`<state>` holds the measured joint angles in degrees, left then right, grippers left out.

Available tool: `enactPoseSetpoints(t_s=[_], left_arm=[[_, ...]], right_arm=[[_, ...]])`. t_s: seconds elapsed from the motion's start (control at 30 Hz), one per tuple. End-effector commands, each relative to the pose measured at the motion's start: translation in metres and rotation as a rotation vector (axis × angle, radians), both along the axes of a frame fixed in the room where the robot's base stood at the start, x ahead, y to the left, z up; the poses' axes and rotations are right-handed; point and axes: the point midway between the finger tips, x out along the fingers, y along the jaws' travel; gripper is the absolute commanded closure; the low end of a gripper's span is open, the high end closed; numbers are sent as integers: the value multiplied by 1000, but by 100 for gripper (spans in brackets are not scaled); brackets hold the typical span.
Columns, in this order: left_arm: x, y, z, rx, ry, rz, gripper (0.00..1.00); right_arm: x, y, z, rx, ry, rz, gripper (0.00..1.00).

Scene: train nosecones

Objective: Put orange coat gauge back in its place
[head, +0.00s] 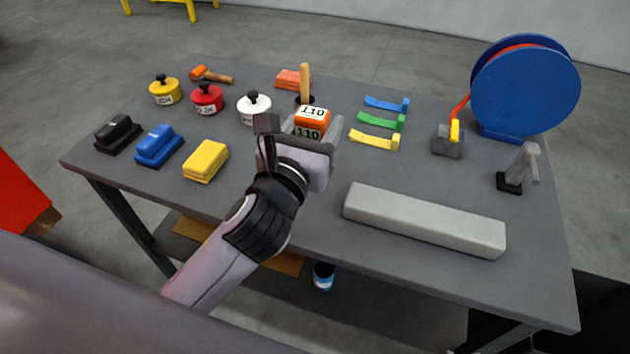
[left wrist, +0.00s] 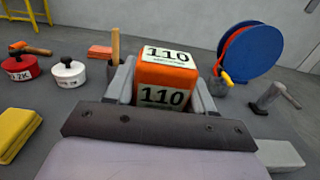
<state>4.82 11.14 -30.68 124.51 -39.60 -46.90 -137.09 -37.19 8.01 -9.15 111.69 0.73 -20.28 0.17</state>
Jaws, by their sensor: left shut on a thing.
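The orange coat gauge (head: 312,122), a small orange block with white "110" labels, is between the fingers of my left gripper (head: 314,128). The gripper is shut on it, over the middle of the table. In the left wrist view the gauge (left wrist: 165,80) sits upright between the two grey fingers (left wrist: 165,88), with "110" on its top and near face. Its underside is hidden, so I cannot tell whether it touches the table. My right gripper is not in view.
On the grey table (head: 300,215), yellow (head: 165,90), red (head: 207,98) and white pots (head: 254,107) and several blocks stand left. A wooden handle (head: 305,82) rises behind the gauge. Coloured strips (head: 375,141), a blue reel (head: 525,85) and a long grey bar (head: 425,220) lie right.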

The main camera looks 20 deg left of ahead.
Motion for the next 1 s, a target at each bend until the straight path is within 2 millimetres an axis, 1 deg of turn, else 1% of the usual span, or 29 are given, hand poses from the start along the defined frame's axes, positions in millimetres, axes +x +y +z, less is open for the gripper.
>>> enactPoseSetpoints(t_s=[0.03,0.1,0.13,0.2,0.3,0.47,0.6,0.7,0.8,1.0], left_arm=[[-1,0,-17,0,10,0,82],[-1,0,-36,-2,8,1,82],[-1,0,-43,0,8,1,82],[-1,0,-60,-2,3,0,82],[-1,0,-74,-1,2,0,82],[0,0,-85,-1,0,0,82],[0,0,-108,-3,2,0,82],[0,0,-120,-2,1,0,82],[0,0,-124,0,-1,-2,82],[0,0,-123,0,-2,-2,82]], right_arm=[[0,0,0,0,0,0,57],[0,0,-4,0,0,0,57],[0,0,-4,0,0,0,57],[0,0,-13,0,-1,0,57],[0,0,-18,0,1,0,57],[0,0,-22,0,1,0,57],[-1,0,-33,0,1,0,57],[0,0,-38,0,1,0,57],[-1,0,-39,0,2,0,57],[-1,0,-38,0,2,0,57]])
